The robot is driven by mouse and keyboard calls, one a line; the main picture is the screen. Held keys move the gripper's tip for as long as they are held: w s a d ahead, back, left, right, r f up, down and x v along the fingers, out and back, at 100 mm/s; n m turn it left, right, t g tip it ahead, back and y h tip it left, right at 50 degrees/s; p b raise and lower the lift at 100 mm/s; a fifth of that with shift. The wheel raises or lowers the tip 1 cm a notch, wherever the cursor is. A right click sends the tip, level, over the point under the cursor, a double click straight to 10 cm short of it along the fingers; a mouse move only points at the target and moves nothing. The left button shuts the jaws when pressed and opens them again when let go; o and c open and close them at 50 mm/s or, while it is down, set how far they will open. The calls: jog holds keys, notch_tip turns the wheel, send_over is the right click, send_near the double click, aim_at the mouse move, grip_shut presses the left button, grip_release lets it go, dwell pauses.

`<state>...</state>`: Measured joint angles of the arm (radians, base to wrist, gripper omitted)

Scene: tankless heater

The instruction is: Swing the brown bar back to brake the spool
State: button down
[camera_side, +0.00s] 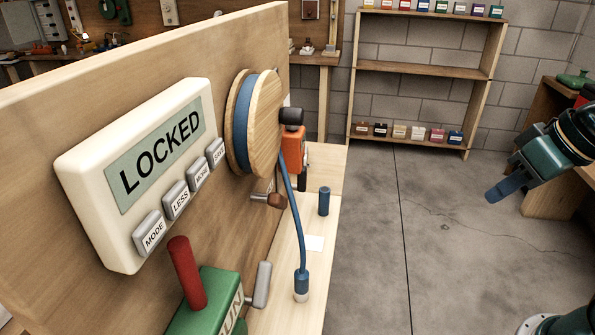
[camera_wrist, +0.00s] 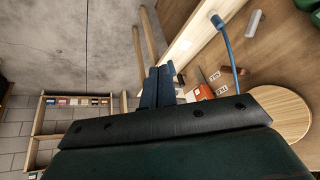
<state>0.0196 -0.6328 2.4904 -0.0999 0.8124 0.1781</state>
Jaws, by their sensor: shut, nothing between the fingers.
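The spool (camera_side: 257,122) is a pale wooden reel with blue hose wound on it, mounted on the upright wooden board. A short lever with a brown end (camera_side: 277,201) sticks out below the spool; it is the only brown bar-like part I can make out. Its exact angle is hard to tell. My gripper (camera_side: 497,194) is at the right, in the air over the floor, well apart from the spool and lever. Its blue fingers are shut and empty. In the wrist view the shut fingers (camera_wrist: 158,88) are at the centre, and the spool (camera_wrist: 284,110) lies at right.
A white panel (camera_side: 72,175) reads LOCKED above several buttons. A blue hose (camera_side: 294,210) hangs down to the wooden ledge, near a blue peg (camera_side: 324,201). An orange box (camera_side: 294,149) is beside the spool. A green block (camera_side: 212,300) carries a red handle (camera_side: 187,272).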

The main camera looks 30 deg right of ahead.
aim_at(278, 201)
jog(key=w+a+f+m+t+y, duration=0.1)
jog(key=w+a+f+m+y, duration=0.3)
jog(key=m, duration=0.6)
jog(key=w+a+f+m+y, duration=0.4)
jog(key=w+f+m, duration=0.2)
jog(key=w+m, duration=0.3)
jog(key=w+a+f+m+t+y, duration=0.1)
jog(key=w+a+f+m+y, duration=0.3)
jog(key=m, duration=0.9)
jog(key=w+f, duration=0.2)
jog(key=w, duration=0.1)
jog(key=shift+w+a+t+y, duration=0.2)
jog(key=shift+a+t+y, duration=0.1)
jog(key=shift+a, duration=0.1)
jog(key=shift+a, duration=0.1)
jog(key=w+a, duration=0.6)
jog(key=w, duration=0.1)
jog(key=shift+r, duration=0.25)
